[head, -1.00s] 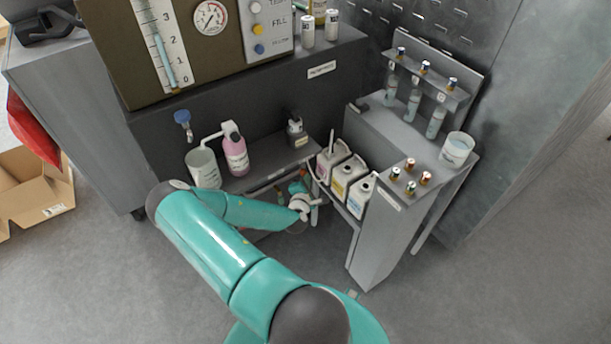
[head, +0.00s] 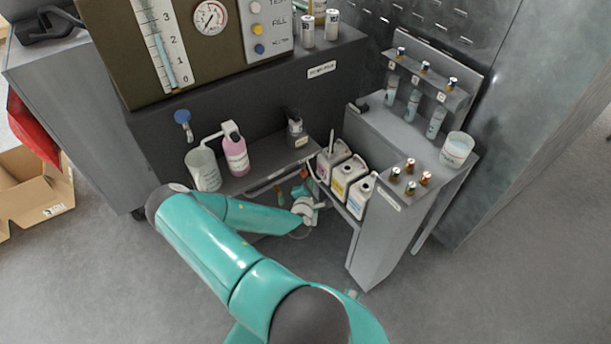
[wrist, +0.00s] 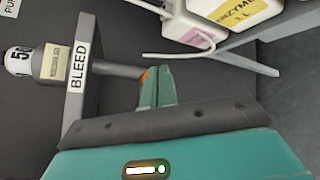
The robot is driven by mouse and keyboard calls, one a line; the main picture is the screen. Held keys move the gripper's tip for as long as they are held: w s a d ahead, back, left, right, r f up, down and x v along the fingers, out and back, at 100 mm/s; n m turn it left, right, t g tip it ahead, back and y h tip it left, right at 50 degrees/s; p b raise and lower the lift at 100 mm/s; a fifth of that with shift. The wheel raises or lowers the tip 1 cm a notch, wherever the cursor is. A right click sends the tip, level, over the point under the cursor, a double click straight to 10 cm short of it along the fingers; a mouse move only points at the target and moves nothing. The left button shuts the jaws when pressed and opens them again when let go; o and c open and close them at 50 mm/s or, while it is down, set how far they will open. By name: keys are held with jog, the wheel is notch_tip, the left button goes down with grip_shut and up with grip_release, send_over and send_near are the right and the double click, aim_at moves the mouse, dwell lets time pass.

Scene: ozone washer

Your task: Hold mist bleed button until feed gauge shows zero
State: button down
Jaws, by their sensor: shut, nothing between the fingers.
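A round white gauge (head: 210,18) with a red needle is on the brown panel at the top left of the head view; its name and exact reading are too small to tell. The wrist hides part of the under-shelf area in the head view.
A vertical scale (head: 160,45) stands left of the gauge. White jugs (head: 348,178) stand close to the right of my gripper. The front floor is clear.

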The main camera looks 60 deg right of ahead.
jog(key=s, duration=0.1)
jog(key=s+a, duration=0.1)
jog(key=s, duration=0.1)
jog(key=s+a, duration=0.1)
jog(key=shift+s+a, duration=0.15)
jog(key=shift+s, duration=0.1)
dwell(0.3)
dwell(0.4)
